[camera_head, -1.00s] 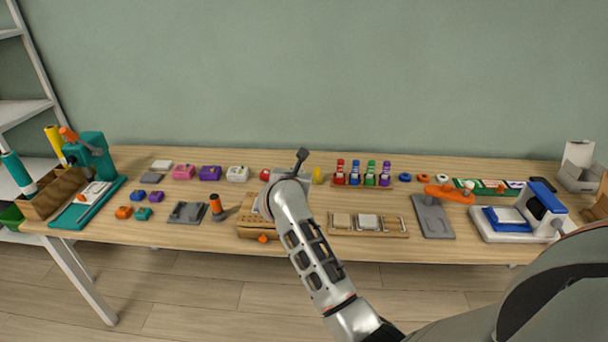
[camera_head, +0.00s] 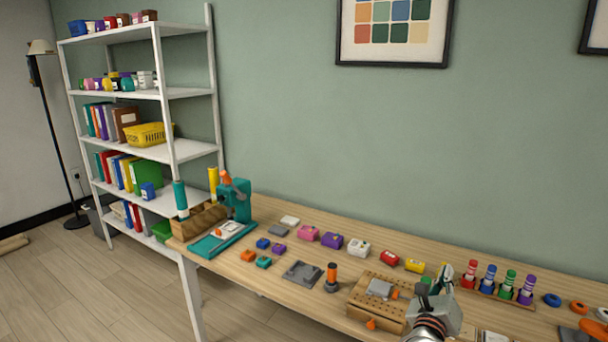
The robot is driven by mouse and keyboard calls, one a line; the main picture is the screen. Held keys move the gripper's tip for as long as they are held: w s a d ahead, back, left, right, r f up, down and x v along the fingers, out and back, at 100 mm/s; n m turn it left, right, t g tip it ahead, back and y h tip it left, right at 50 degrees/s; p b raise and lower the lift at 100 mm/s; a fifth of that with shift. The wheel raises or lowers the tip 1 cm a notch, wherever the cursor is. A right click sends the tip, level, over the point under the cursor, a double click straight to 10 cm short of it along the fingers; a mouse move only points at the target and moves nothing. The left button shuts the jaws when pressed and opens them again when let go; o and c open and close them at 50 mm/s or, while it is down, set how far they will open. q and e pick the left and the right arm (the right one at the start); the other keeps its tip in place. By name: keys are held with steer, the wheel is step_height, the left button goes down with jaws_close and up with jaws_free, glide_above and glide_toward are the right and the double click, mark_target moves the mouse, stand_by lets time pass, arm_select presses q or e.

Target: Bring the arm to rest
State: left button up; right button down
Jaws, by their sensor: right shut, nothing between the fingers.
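My right gripper (camera_head: 438,300) shows at the lower right of the head view, above the front part of the workbench (camera_head: 285,215). It is shut, with nothing held. Its forearm runs down out of the bottom edge of the picture. A wooden block with holes (camera_head: 366,305) lies just left of the gripper, with a grey piece on top. Whether the gripper touches anything on the bench cannot be told from this angle. My left gripper is not in view.
Small coloured boxes (camera_head: 331,243) stand along the bench, and a rack of coloured bottles (camera_head: 507,286) stands right of the gripper. A teal press (camera_head: 236,199) is at the bench's left end. A white shelf unit (camera_head: 172,150) stands beyond. Open floor (camera_head: 90,290) lies left of the bench.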

steer(key=s+a+f+n+t+y, duration=0.1)
steer(key=s+a+f+n+y, duration=0.55)
steer(key=n, duration=0.65)
steer(key=s+a+f+n+t+y, duration=0.2)
steer(key=s+a+f+n+y, duration=0.45)
steer(key=n, duration=0.65)
steer(key=s+a+f+n+g, duration=0.1)
steer(key=s+f+n+g, duration=0.7)
steer(key=s+f+n, duration=0.5)
steer(key=s+f, duration=0.5)
steer(key=s, duration=0.1)
steer(key=shift+s+a+f+n, duration=0.25)
steer(key=shift+a+f+n, duration=0.1)
steer(key=shift+n, duration=0.05)
